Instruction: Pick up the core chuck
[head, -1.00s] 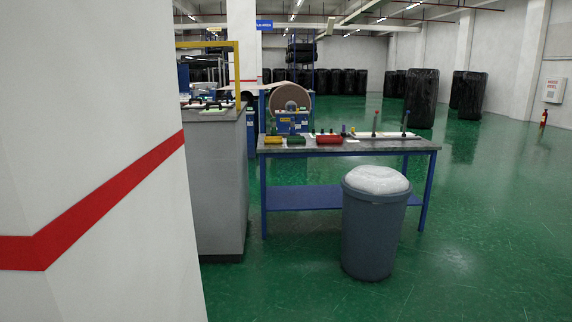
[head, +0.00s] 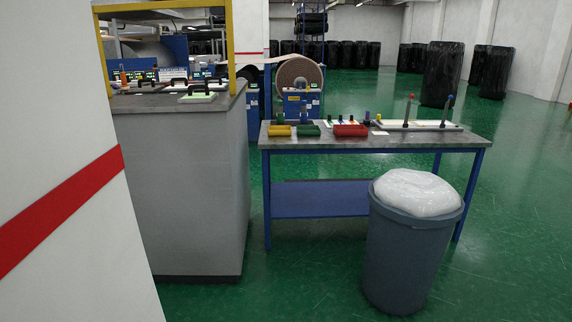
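A work table (head: 350,142) with a grey top and blue legs stands ahead in the head view. On it are a yellow tray (head: 279,131), a green tray (head: 308,130) and a red tray (head: 350,130), with several small dark and coloured parts behind them. Two upright dark pieces, one with a red top (head: 408,110) and one with a blue top (head: 447,110), stand at a pale strip on the right side of the table. The parts are too small to tell which is the core chuck. Neither of my grippers is in view.
A grey bin (head: 410,250) filled with a white bag (head: 416,192) stands before the table's right end. A grey counter (head: 185,190) and a white pillar (head: 60,180) with a red stripe close off the left. Green floor is open at right.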

